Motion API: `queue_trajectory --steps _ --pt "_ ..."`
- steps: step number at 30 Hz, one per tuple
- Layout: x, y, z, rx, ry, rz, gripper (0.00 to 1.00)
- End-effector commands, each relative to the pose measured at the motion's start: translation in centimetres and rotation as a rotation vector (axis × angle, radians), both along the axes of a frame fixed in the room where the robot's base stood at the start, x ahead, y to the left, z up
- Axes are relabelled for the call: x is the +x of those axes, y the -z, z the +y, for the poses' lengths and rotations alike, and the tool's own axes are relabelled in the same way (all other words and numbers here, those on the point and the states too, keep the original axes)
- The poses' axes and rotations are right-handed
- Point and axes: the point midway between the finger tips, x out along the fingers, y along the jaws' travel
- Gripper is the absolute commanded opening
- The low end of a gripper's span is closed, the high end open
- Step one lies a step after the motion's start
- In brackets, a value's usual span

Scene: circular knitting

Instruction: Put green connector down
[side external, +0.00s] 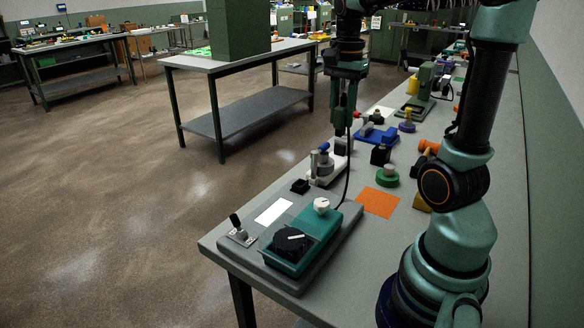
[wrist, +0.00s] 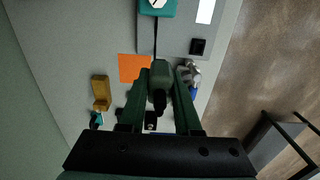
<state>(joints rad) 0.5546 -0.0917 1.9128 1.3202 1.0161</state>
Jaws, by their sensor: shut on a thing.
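The green connector (wrist: 160,75) is a dark green, rounded piece with a black end. It lies between the two fingers of my gripper (wrist: 162,70) in the wrist view, and the gripper is shut on it. In the side external view my gripper (side external: 344,128) points down over the bench, behind the orange sheet (side external: 378,202) and near the silver clamp (side external: 322,164). The connector is hard to make out there against the dark fingers. How far it is above the bench cannot be told.
A teal box (side external: 302,243) with a black dial and white knob stands at the bench's near end, beside a white card (side external: 273,211). A black block (side external: 300,186), a green disc (side external: 387,178) and a tan bracket (wrist: 101,93) are nearby. The orange sheet is bare.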

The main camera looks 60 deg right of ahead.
Motion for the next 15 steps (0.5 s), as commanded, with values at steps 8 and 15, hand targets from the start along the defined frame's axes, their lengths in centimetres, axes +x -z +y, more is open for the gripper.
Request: queue_trajectory --steps 8,15 --pt "-0.5 4.9 0.1 0.005 0.000 0.007 0.00" --pt "-0.5 10.8 0.1 0.005 0.000 0.007 0.00"
